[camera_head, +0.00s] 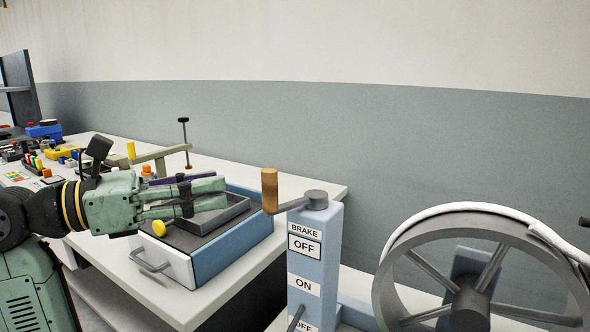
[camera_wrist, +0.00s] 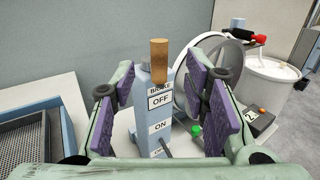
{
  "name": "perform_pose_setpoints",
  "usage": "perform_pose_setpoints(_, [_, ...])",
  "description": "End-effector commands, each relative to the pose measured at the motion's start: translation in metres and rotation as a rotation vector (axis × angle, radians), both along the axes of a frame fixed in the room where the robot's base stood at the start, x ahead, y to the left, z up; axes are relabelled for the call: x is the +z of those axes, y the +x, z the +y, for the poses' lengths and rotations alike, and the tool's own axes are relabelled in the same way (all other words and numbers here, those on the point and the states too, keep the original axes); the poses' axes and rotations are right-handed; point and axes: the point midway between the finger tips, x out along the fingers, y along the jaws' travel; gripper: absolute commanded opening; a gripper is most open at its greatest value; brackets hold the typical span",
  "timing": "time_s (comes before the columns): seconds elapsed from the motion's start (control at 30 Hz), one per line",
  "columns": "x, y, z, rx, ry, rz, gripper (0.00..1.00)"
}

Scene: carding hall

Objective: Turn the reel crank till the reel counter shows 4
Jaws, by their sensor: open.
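A crank with an upright wooden handle (camera_head: 269,190) sits on a grey hub (camera_head: 316,199) atop the pale blue brake post (camera_head: 312,270). The handle (camera_wrist: 159,60) also shows in the wrist view, between and beyond the fingers. The reel (camera_head: 478,275) is a large grey wheel with a white band, right of the post. A small dark box in the wrist view bears a white plate (camera_wrist: 250,108) that seems to read 2. My gripper (camera_head: 222,193) is open and empty, left of the handle and apart from it. It also shows in the wrist view (camera_wrist: 166,75).
The post carries OFF and ON labels and a thin lever (camera_head: 297,318). A blue-sided box (camera_head: 232,258) with a handle lies under my gripper on the white table (camera_head: 308,192). A white bin (camera_wrist: 268,85) and a red-handled part (camera_wrist: 246,37) are beyond the reel.

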Motion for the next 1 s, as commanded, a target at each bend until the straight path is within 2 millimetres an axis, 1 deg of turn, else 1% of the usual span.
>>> perform_pose_setpoints(0.17, [0.002, 0.01, -0.027, -0.004, 0.0, 0.001, 0.41])
perform_pose_setpoints(0.3, [0.003, 0.019, -0.053, -0.006, -0.001, 0.001, 0.41])
perform_pose_setpoints(0.5, [0.002, 0.031, -0.083, -0.004, -0.002, 0.001, 0.41])
perform_pose_setpoints(0.7, [0.001, 0.037, -0.096, -0.001, -0.001, 0.0, 0.41])
perform_pose_setpoints(0.97, [0.0, 0.037, -0.097, -0.001, -0.001, 0.001, 0.41])
perform_pose_setpoints(1.0, [0.0, 0.037, -0.097, -0.001, -0.001, 0.001, 0.4])
